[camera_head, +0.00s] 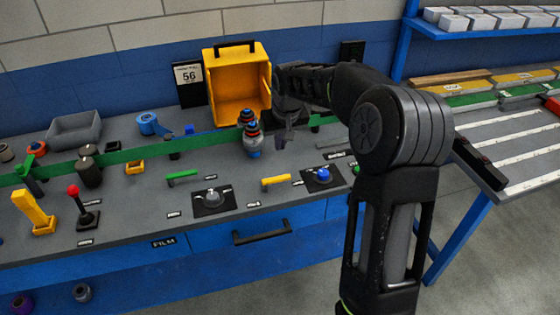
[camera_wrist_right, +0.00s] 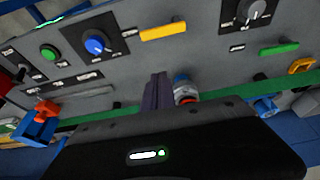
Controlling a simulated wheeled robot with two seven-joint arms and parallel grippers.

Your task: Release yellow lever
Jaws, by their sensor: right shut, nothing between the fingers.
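A flat yellow lever (camera_head: 276,180) lies on the grey panel between two round knobs. It also shows in the wrist view (camera_wrist_right: 163,30), above my fingertips and apart from them. A taller yellow lever (camera_head: 33,209) stands tilted on a yellow base at the panel's left; the wrist view does not show it. My right gripper (camera_head: 286,137) is shut and empty above the panel, behind the flat yellow lever and right of a stack of bottles. Its closed fingers show in the wrist view (camera_wrist_right: 156,93). My left gripper is out of view.
A blue knob (camera_head: 323,174) and a grey knob (camera_head: 213,197) flank the flat lever. A green lever (camera_head: 182,174) lies further left. Blue-and-red bottles (camera_head: 251,143) stand beside my gripper. An open yellow box (camera_head: 236,100) stands behind. A red-topped joystick (camera_head: 82,206) stands left.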

